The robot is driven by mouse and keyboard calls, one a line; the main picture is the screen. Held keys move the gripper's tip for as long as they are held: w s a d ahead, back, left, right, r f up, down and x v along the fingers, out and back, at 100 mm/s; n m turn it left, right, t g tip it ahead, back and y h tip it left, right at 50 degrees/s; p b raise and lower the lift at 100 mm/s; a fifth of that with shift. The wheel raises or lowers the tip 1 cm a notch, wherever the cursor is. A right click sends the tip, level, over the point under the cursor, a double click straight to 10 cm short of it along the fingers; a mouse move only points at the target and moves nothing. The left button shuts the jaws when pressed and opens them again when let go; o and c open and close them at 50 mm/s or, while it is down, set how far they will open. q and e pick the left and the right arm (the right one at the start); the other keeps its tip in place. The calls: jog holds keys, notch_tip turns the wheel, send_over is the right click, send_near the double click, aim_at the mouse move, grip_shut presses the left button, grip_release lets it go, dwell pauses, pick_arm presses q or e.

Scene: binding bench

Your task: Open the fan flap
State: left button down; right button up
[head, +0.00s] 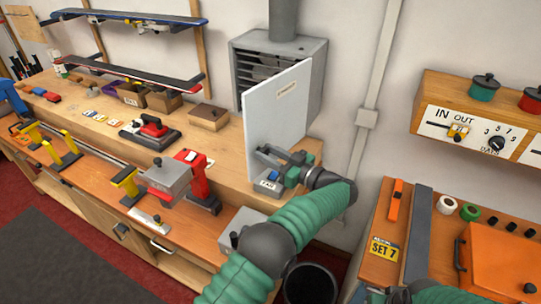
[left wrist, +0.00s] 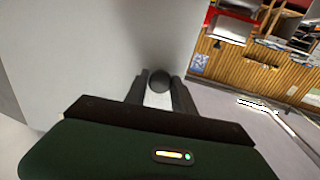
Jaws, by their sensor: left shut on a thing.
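The fan flap (head: 285,108) is a pale panel with a small label near its top. It stands swung out from the grey fan housing (head: 313,85), whose slats show behind it. My left gripper (head: 268,157) is at the lower part of the flap. In the left wrist view its fingers (left wrist: 158,90) are shut on a dark round knob (left wrist: 160,77) in front of the pale flap (left wrist: 85,50). In the head view the gripper hides the knob. My right gripper (head: 385,294) shows only partly at the bottom edge, too little to tell its state.
A block labelled FAN with a blue switch (head: 267,186) sits on the bench just below my left gripper. A red and grey press (head: 196,180) stands to the left. A dark bin (head: 310,285) is below. An orange case (head: 497,262) lies on the right bench.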

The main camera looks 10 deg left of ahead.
pick_arm(q)
jog(key=shift+s+d+r+g, duration=0.1)
jog(key=shift+d+r+g, duration=0.15)
jog(key=shift+d, duration=0.25)
pick_arm(e)
jog(key=shift+s+d, duration=0.1)
jog(key=shift+d, duration=0.15)
pick_arm(q)
jog(key=c, duration=1.2)
grip_release()
jog(key=shift+o, duration=0.7)
jog(key=shift+d+f, duration=0.1)
jog(key=shift+f, duration=0.05)
pick_arm(e)
jog(key=shift+d, duration=0.1)
